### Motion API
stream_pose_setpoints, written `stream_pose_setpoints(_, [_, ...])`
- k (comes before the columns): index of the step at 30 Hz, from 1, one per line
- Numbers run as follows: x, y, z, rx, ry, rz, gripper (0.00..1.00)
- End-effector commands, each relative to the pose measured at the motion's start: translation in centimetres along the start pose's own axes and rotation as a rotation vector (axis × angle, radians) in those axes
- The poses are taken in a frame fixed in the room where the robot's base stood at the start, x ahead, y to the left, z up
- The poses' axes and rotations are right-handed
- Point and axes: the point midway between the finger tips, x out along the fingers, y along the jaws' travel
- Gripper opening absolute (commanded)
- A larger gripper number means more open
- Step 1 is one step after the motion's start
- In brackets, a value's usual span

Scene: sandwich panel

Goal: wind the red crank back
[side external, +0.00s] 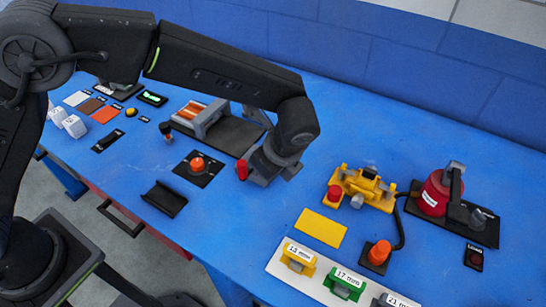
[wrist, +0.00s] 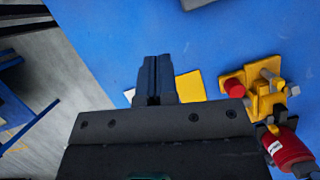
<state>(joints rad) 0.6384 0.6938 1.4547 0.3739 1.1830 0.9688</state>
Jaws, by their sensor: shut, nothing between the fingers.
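A small upright red handle (side external: 242,170), which looks like the red crank's grip, shows in the side view right beside my gripper (side external: 262,179). My gripper is low over the blue table, to the right of this handle. I cannot tell whether they touch, and the crank's arm and mount are hidden behind my gripper. In the wrist view my gripper's fingers (wrist: 157,75) are shut together with nothing between them. No red crank grip shows beside the fingers there.
A yellow machine (side external: 365,186) with a red knob (side external: 334,194) stands to the right. A yellow pad (side external: 320,228) lies in front of it. An orange knob on a black plate (side external: 197,163) sits to the left. A red canister (side external: 434,194) is at far right.

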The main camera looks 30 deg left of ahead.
Motion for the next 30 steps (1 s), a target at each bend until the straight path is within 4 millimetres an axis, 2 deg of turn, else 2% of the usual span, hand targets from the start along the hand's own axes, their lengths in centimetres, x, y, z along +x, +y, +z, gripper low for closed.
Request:
stream_pose_setpoints(1, [1.2,0.1,0.0,0.0,-0.002,0.005,0.0])
stream_pose_setpoints(5, [3.7,0.1,0.1,0.001,-0.002,0.004,0.0])
stream_pose_setpoints(7, [3.9,0.0,1.4,-0.004,0.0,0.0,0.0])
stream_pose_setpoints(12, [4.6,0.0,3.1,-0.002,0.001,0.0,0.0])
stream_pose_setpoints(26, [4.8,0.0,3.8,0.002,0.001,-0.001,0.0])
stream_pose_setpoints(30, [5.1,0.2,4.6,0.039,0.0,-0.017,0.0])
